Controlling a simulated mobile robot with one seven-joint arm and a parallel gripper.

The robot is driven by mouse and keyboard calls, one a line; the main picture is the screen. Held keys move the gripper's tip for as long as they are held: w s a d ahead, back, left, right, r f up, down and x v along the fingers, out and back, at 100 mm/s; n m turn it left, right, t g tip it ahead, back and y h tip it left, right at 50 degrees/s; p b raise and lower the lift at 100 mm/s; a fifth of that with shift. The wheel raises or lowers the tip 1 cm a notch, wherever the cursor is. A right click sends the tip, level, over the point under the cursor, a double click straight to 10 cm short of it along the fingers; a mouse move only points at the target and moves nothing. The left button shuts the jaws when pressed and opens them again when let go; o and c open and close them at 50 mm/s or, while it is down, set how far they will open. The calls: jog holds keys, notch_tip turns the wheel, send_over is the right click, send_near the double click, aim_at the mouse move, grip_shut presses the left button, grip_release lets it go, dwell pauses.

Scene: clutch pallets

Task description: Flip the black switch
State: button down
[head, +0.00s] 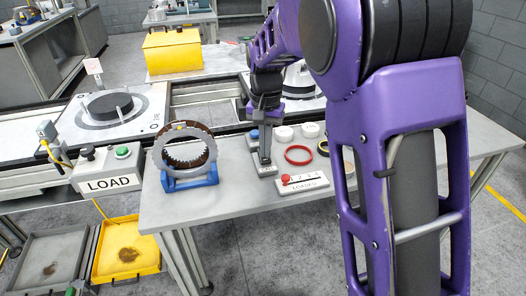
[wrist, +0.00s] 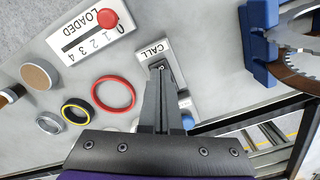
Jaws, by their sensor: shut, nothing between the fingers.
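My gripper (head: 265,160) is shut and empty, pointing down over the light-grey CALL box on the table. In the wrist view its closed fingertips (wrist: 160,68) are at the CALL box (wrist: 182,58), just below its label. I cannot tell whether they touch it. A black knob (head: 87,152) shows on the LOAD box (head: 108,172), at the table's left, beside a green button (head: 122,151).
The LOADED counter (head: 302,184) with a red knob lies right of my gripper. A red ring (head: 298,155) and white discs lie behind it. A toothed ring stands in a blue holder (head: 190,180) to the left. The front table edge is clear.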

notch_tip(320, 180, up, 6)
jog(key=p, duration=0.5)
jog(key=shift+r, duration=0.15)
